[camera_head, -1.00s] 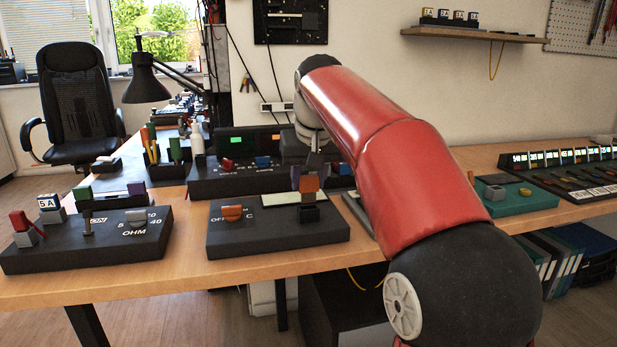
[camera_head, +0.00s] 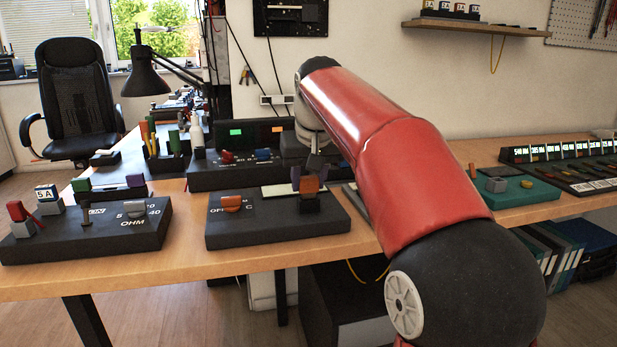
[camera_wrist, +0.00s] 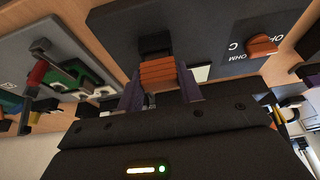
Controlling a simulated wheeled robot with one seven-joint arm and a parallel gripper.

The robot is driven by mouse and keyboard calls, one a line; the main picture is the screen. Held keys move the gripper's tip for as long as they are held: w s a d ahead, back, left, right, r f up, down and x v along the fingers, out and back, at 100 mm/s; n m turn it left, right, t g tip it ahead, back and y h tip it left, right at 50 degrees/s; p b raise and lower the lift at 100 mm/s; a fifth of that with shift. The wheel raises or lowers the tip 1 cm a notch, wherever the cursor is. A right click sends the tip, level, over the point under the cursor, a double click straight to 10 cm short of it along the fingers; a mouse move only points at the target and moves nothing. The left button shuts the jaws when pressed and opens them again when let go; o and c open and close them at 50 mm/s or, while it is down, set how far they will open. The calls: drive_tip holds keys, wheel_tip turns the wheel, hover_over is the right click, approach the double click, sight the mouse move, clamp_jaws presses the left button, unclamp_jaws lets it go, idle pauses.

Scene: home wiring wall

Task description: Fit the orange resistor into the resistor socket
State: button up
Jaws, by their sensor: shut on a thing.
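The orange resistor (camera_head: 309,185) is upright between the purple-grey fingers of my gripper (camera_head: 309,178), which is shut on it. It sits directly above the small black resistor socket (camera_head: 309,205) on the dark board and looks close to it or touching it. In the wrist view, the resistor (camera_wrist: 157,73) shows as a ribbed orange block between the two fingers of my gripper (camera_wrist: 159,92). The black socket (camera_wrist: 155,44) lies just beyond its far end. I cannot tell whether the resistor's end is inside the socket.
The dark board (camera_head: 270,232) also carries an orange knob (camera_head: 231,203). Another dark board (camera_head: 95,240) stands to the left with a red lever (camera_head: 17,212). A dark panel with small coloured parts (camera_head: 215,178) is behind. A teal board (camera_head: 515,193) lies to the right.

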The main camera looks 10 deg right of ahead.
drive_tip(key=shift+f, duration=0.5)
drive_tip(key=o, duration=1)
drive_tip(key=shift+o, duration=0.2)
drive_tip(key=p+v, duration=0.1)
drive_tip(key=v, duration=0.6)
drive_tip(key=shift+r, duration=0.4)
drive_tip(key=shift+s, duration=0.2)
